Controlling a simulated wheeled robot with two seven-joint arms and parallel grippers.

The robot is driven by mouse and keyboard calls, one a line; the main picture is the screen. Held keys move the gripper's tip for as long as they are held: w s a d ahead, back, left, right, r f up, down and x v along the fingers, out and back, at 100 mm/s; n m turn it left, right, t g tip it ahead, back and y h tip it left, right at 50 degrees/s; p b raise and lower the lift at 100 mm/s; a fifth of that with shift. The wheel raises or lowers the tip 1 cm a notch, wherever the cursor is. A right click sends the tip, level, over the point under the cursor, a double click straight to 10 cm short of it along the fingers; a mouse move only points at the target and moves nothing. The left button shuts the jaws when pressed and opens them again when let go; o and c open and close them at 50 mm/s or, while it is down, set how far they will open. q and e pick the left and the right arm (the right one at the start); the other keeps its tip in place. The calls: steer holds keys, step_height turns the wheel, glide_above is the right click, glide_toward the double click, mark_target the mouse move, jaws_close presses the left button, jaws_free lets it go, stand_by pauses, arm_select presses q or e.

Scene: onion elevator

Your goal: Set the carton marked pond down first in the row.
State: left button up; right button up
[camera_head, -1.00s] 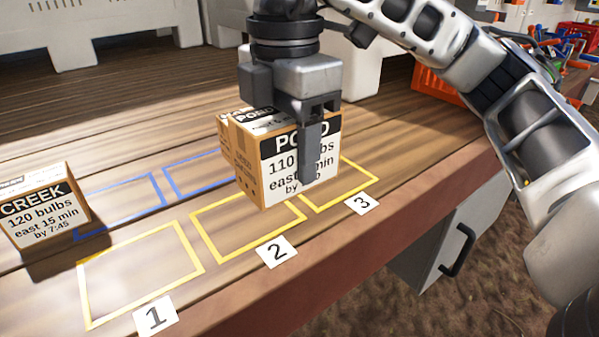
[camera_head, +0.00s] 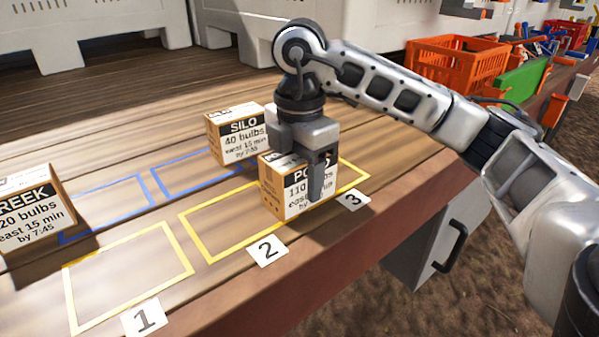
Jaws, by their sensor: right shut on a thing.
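The carton marked POND (camera_head: 284,190) is a brown box with a white label reading 110 bulbs. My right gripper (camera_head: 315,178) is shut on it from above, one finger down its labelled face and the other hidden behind. The carton is upright, low over the yellow square by card 3 (camera_head: 352,200), and hides much of that square; I cannot tell whether it touches the bench. The yellow square by card 1 (camera_head: 187,258) is empty, and the square by card 2 (camera_head: 195,233) looks largely bare. My left gripper is not in view.
The CREEK carton (camera_head: 35,215) stands at the left, beside an empty blue square (camera_head: 118,178). The SILO carton (camera_head: 237,137) stands behind the POND carton, near another blue square (camera_head: 160,180). Orange crates (camera_head: 455,62) stand at the back right. The bench's front edge runs close to the number cards.

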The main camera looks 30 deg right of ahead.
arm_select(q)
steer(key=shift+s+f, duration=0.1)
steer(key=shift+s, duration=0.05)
arm_select(e)
steer(key=shift+f, duration=0.1)
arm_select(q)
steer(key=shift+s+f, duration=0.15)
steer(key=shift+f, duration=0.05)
arm_select(e)
steer(key=o, duration=1.3)
step_height(320, 180, up, 11)
steer(key=shift+r+p, duration=0.2)
steer(key=shift+p, duration=1.05)
steer(key=shift+r, duration=0.45)
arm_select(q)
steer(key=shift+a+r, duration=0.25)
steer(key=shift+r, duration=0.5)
